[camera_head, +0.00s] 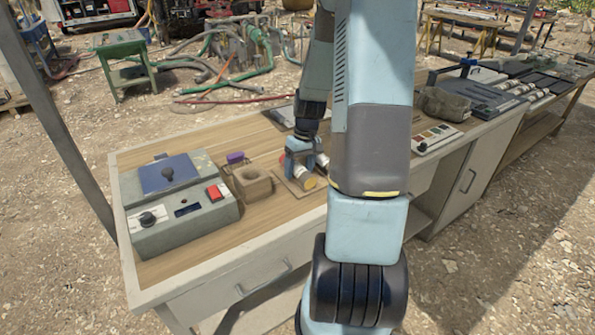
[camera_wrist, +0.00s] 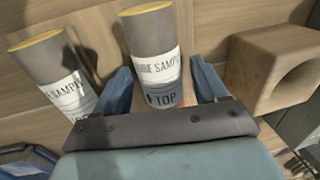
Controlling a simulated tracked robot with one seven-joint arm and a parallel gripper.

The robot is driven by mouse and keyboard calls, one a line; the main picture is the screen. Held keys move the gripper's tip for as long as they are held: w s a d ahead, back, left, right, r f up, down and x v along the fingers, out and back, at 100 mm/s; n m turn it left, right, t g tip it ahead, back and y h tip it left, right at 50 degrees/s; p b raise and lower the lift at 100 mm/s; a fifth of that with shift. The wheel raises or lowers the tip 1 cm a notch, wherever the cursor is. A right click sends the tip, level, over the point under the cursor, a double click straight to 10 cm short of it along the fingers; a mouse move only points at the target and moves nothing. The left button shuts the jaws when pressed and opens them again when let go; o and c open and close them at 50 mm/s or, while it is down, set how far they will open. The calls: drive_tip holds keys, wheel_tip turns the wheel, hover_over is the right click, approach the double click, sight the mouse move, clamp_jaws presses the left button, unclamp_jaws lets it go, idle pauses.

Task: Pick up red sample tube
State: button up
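Two sample tubes lie side by side on a tan board on the bench. In the wrist view, one tube (camera_wrist: 152,62) is grey with a yellow-rimmed end, a white printed label and "TOP" on a blue-grey band; a little red shows beside its near end. The other tube (camera_wrist: 58,72) lies to its left and looks alike. My gripper (camera_wrist: 161,68) is open, with one finger on each side of the middle tube and small gaps between. In the head view my gripper (camera_head: 301,163) is low over the tubes, whose yellow end (camera_head: 308,183) shows. Neither tube's full colour is clear.
A tan block with a round hole (camera_head: 250,183) stands left of the tubes, close to my right finger in the wrist view (camera_wrist: 270,70). A grey control box (camera_head: 180,205) is farther left. A switch panel (camera_head: 435,139) lies to the right.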

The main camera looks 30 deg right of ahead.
clamp_jaws()
idle(0.5)
